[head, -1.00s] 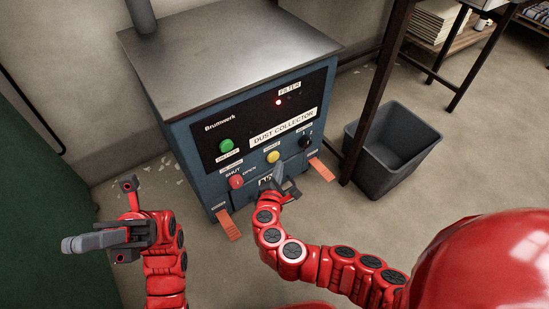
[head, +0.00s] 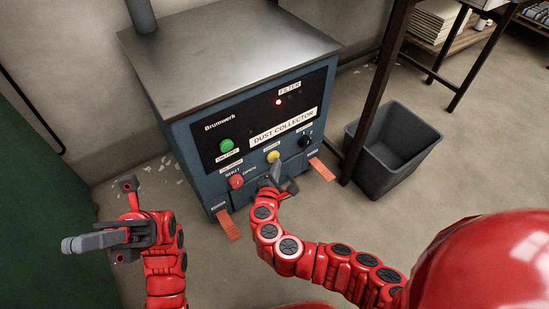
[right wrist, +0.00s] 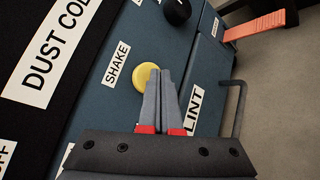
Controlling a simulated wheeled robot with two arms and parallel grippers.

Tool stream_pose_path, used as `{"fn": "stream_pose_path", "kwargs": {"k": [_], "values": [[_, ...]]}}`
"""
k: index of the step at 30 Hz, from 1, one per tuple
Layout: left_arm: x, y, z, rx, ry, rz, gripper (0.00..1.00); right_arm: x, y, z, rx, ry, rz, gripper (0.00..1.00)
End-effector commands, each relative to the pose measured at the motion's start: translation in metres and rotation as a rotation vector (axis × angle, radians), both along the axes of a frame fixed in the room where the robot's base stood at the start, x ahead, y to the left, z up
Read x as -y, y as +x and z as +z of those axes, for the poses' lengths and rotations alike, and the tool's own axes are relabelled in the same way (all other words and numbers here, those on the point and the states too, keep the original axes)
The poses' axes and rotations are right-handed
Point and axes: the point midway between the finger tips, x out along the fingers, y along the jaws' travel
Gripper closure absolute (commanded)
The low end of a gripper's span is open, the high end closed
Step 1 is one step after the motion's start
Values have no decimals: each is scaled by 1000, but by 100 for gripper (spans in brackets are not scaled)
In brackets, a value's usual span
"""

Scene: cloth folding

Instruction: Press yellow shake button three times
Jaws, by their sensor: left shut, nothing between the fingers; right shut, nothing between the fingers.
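The yellow shake button (head: 273,157) is on the front of the blue dust collector (head: 190,150), below its black panel. In the right wrist view the yellow button (right wrist: 146,77) shows beside the SHAKE label (right wrist: 118,64). My right gripper (head: 276,166) is shut and empty, its fingertips just below the button in the head view. In the right wrist view the tips (right wrist: 160,72) overlap the button's edge; I cannot tell whether they touch it. My left gripper (head: 68,245) is shut and empty, off to the left, away from the machine.
A green button (head: 226,146), a red knob (head: 236,182) and a black knob (head: 304,142) surround the yellow button. A red light (head: 278,102) is lit beside the FILTER label. Orange tabs (head: 321,169) stick out low on the machine. A grey bin (head: 395,150) stands to the right.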

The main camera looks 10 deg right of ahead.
Motion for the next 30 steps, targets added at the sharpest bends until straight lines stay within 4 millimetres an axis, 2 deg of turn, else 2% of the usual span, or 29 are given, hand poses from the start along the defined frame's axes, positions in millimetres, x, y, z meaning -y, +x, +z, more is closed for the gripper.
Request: {"fn": "stream_pose_path", "kwargs": {"k": [30], "values": [[0, 0, -2, 0, 0, 0, 100, -4, 11, 0, 1, 1, 1, 100]]}}
